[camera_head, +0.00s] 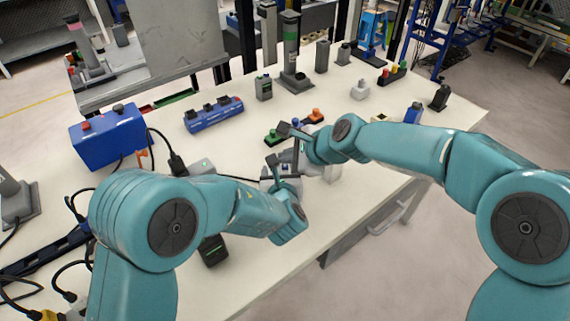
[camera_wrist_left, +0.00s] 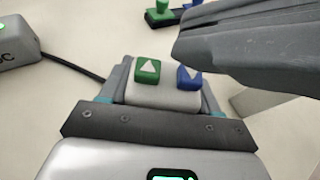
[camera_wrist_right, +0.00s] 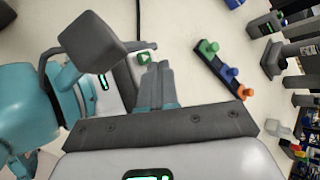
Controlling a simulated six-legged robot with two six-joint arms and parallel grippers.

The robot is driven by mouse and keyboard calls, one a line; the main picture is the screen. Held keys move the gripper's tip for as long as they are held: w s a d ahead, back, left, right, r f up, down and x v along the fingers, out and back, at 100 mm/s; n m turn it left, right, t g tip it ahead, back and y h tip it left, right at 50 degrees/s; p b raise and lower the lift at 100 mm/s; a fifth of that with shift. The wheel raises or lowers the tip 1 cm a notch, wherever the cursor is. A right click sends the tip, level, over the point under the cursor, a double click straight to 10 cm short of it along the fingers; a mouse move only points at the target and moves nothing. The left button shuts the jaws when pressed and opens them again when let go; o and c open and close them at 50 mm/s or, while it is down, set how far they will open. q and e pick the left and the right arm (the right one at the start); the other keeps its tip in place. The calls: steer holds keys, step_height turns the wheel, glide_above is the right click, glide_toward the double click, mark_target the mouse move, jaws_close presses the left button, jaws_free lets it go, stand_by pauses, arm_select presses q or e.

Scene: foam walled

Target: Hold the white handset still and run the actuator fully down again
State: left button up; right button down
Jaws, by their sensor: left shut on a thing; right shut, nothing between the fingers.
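The white handset (camera_wrist_left: 165,95) has a green up-arrow button (camera_wrist_left: 149,70) and a blue down-arrow button (camera_wrist_left: 188,76). My left gripper (camera_head: 279,172) is shut on the handset, and a cable runs from it. In the left wrist view, my right gripper's dark fingers come in from the right over the blue button and partly cover it. I cannot tell whether they touch it. My right gripper (camera_wrist_right: 160,82) is shut and empty beside the handset. The green button also shows in the right wrist view (camera_wrist_right: 145,57); the blue one is hidden there. I cannot tell which thing is the actuator.
A strip with green, blue and orange knobs (camera_wrist_right: 220,70) lies just beyond the grippers. A blue box (camera_head: 108,137), a blue switch strip (camera_head: 213,114) and a grey post (camera_head: 290,48) stand farther back. The table's front edge is at the lower right.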

steer(key=shift+f, duration=0.5)
stand_by(3.2)
steer(key=shift+r, duration=0.95)
steer(key=shift+r, duration=2.5)
arm_select(q)
steer(key=o, duration=1.2)
